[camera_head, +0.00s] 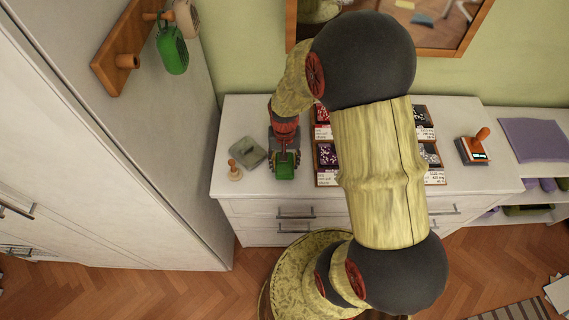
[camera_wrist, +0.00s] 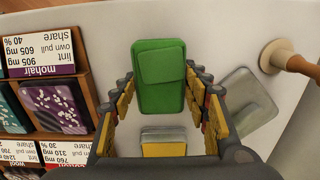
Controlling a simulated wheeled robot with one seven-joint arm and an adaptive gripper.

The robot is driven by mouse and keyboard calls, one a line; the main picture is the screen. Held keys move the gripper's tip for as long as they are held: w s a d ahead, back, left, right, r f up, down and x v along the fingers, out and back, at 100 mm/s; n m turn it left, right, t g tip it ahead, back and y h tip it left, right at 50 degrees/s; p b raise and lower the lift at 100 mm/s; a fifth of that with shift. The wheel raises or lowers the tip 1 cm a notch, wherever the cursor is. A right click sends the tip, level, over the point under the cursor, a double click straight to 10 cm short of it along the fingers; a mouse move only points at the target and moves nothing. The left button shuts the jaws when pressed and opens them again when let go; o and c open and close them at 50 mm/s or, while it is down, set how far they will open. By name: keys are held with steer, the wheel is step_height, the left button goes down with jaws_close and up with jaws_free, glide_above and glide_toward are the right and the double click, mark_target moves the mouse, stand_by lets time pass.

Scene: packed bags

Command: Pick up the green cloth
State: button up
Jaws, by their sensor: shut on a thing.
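The green cloth (camera_wrist: 161,75) looks like a small folded pad with a flap, between my gripper's fingertips in the wrist view. My gripper (camera_wrist: 160,88) is shut on it, with yellow-padded fingers along its left and right sides. In the head view my gripper (camera_head: 285,158) points down over the left part of the white dresser top, and the green cloth (camera_head: 285,169) shows at its tip. I cannot tell whether the cloth touches the dresser or hangs just above it.
A grey-green folded piece (camera_head: 247,152) and a wooden-handled stamp (camera_head: 234,170) stand close left of my gripper. A wooden tray with labelled compartments (camera_wrist: 95,62) is on its other side. A stamp on a pad (camera_head: 473,148) and purple cloth (camera_head: 534,139) lie further right. A green bag (camera_head: 173,50) hangs from a peg.

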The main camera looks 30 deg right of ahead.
steer(key=s+r+p, duration=0.1)
steer(key=r, duration=0.2)
steer(key=s+r+p, duration=0.1)
steer(key=s+r, duration=0.1)
steer(key=s+r+p, duration=0.1)
steer(key=s+r, duration=0.1)
steer(key=r, duration=0.1)
steer(key=shift+a+r, duration=0.15)
steer(key=shift+r, duration=0.2)
steer(key=s+r+p, duration=0.2)
steer(key=s+r, duration=0.1)
steer(key=s, duration=0.6)
steer(key=shift+a+r, duration=0.15)
steer(key=shift+a, duration=0.25)
steer(key=o, duration=0.6)
steer(key=c, duration=0.5)
